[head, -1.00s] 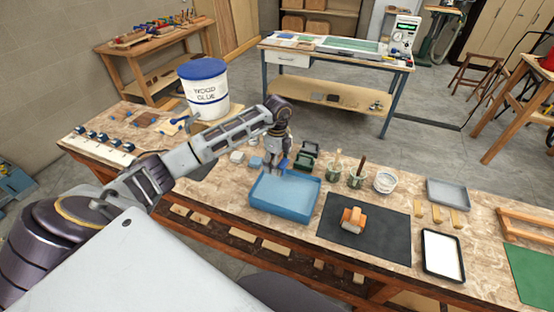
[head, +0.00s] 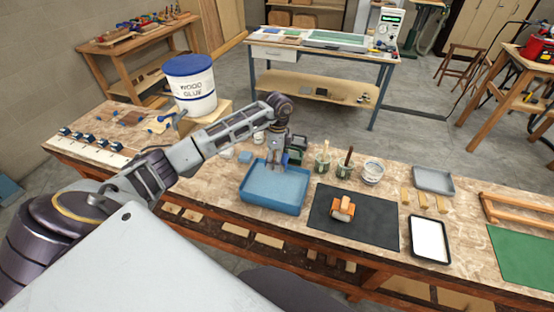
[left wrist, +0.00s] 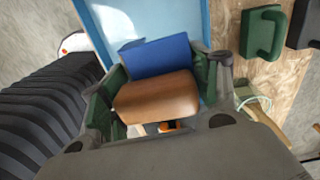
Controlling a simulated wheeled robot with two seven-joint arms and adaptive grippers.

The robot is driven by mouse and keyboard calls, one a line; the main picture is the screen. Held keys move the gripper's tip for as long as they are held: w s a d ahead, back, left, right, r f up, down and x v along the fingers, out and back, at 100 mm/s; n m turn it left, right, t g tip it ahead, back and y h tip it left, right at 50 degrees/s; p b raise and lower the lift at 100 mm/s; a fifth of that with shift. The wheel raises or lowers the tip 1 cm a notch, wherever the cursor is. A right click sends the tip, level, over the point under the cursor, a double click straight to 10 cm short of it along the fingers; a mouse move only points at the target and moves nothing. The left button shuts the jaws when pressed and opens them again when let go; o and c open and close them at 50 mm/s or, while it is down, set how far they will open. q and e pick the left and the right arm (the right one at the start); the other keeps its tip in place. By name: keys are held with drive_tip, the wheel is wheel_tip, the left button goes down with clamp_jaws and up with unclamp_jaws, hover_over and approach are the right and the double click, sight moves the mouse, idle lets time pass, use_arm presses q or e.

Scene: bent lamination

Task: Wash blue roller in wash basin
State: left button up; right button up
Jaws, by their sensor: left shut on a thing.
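The blue wash basin (head: 262,200) sits on the workbench in the head view. Its blue rim (left wrist: 207,25) also shows in the left wrist view. My left gripper (head: 279,164) is at the far side of the basin, over its inside. In the left wrist view, my left gripper (left wrist: 160,92) is shut on the blue roller (left wrist: 160,56), with its green pads at either end of the brown wooden handle. The roller's blue part points toward the basin. I cannot tell whether it touches the basin floor. My right gripper is not in view.
Right of the basin, an orange-and-wood roller (head: 342,208) lies on a black mat (head: 375,234). Jars with brushes (head: 345,171) and a white tub (head: 372,172) stand behind the mat. A glue bucket (head: 190,88) stands at the back left. A white-filled tray (head: 430,240) lies farther right.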

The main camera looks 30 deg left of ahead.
use_arm(q)
drive_tip(key=shift+f, duration=0.25)
drive_tip(key=shift+f+b, duration=3.4)
drive_tip(key=shift+f, duration=1.8)
drive_tip(key=shift+d, duration=0.15)
drive_tip(key=shift+w+d, duration=0.2)
drive_tip(key=shift+d, duration=0.45)
drive_tip(key=shift+w+d, duration=0.2)
drive_tip(key=shift+d, duration=0.45)
drive_tip(key=shift+a, duration=0.1)
drive_tip(key=shift+s+a+p, duration=0.2)
drive_tip(key=shift+s+a, duration=0.05)
drive_tip(key=shift+a, duration=0.7)
drive_tip(key=shift+s+a+p, duration=0.2)
drive_tip(key=shift+a+p, duration=0.05)
drive_tip(key=shift+a, duration=0.7)
drive_tip(key=shift+s+a+p, duration=0.2)
drive_tip(key=shift+s+a, duration=0.05)
drive_tip(key=shift+a, duration=0.7)
drive_tip(key=shift+d, duration=0.1)
drive_tip(key=shift+w+d+p, duration=0.1)
drive_tip(key=shift+w+d, duration=0.15)
drive_tip(key=shift+d, duration=0.7)
drive_tip(key=shift+w+d+p, duration=0.15)
drive_tip(key=shift+w+d, duration=0.05)
drive_tip(key=shift+d, duration=0.75)
drive_tip(key=shift+w+d+p, duration=0.1)
drive_tip(key=shift+w+d, duration=0.15)
drive_tip(key=shift+d, duration=0.7)
